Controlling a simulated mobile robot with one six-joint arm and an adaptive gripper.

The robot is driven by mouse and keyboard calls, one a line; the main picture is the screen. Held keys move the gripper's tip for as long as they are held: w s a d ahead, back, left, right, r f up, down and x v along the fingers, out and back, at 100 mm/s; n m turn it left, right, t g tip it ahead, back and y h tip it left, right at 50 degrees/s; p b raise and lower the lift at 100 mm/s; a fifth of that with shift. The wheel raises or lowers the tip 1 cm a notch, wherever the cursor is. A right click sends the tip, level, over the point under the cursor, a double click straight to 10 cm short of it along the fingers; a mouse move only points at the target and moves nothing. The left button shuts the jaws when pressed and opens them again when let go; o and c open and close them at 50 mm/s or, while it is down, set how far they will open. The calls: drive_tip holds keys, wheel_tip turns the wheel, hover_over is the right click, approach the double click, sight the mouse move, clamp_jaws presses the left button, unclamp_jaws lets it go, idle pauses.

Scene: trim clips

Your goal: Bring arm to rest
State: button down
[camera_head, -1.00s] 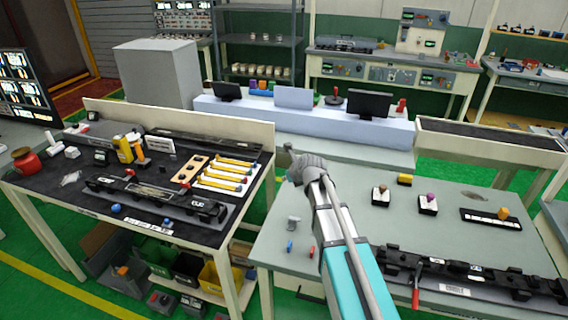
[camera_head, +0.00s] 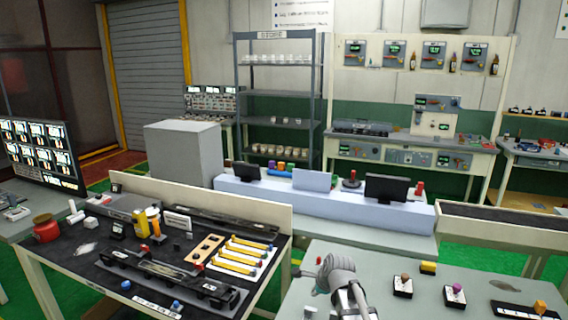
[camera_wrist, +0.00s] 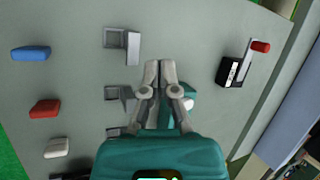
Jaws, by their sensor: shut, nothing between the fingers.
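My gripper (camera_wrist: 159,68) is in the middle of the wrist view, its two fingers together with nothing between them, above a grey-green table top (camera_wrist: 80,20). In the head view my arm's end (camera_head: 338,278) shows at the bottom, over the right table (camera_head: 420,300). The fingertips are not clear there.
In the wrist view, several grey brackets (camera_wrist: 133,47), a blue piece (camera_wrist: 31,53), a red piece (camera_wrist: 44,108) and a black block (camera_wrist: 232,72) lie around the gripper. In the head view, the left bench (camera_head: 60,268) holds yellow-handled tools (camera_head: 240,255). Small blocks (camera_head: 403,286) stand right of my arm.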

drive_tip(key=s+d+n, duration=0.1)
drive_tip(key=s+n, duration=0.1)
drive_tip(key=n, duration=0.1)
drive_tip(key=s+d+f+n+g+h, duration=0.1)
drive_tip(key=s+n, duration=0.1)
drive_tip(key=s, duration=0.1)
drive_tip(key=s+d+n+g, duration=0.1)
drive_tip(key=s+n, duration=0.2)
drive_tip(key=shift+d+f+n, duration=0.15)
drive_tip(key=shift+f+n, duration=0.15)
drive_tip(key=s+d+n+g, duration=0.1)
drive_tip(key=s+n, duration=0.1)
drive_tip(key=n, duration=0.1)
drive_tip(key=s+d+n+h, duration=0.1)
drive_tip(key=s+n, duration=0.2)
drive_tip(key=s+d+n+g, duration=0.1)
drive_tip(key=s+n, duration=0.1)
drive_tip(key=s, duration=0.1)
drive_tip(key=shift+s+d+f+n+g+h, duration=0.2)
drive_tip(key=shift+s+f+n+g+h, duration=0.1)
drive_tip(key=shift+f+n+h, duration=0.1)
drive_tip(key=shift+s+d+n, duration=0.2)
drive_tip(key=shift+s+n, duration=0.35)
drive_tip(key=shift+n, duration=0.15)
drive_tip(key=shift+s, duration=0.1)
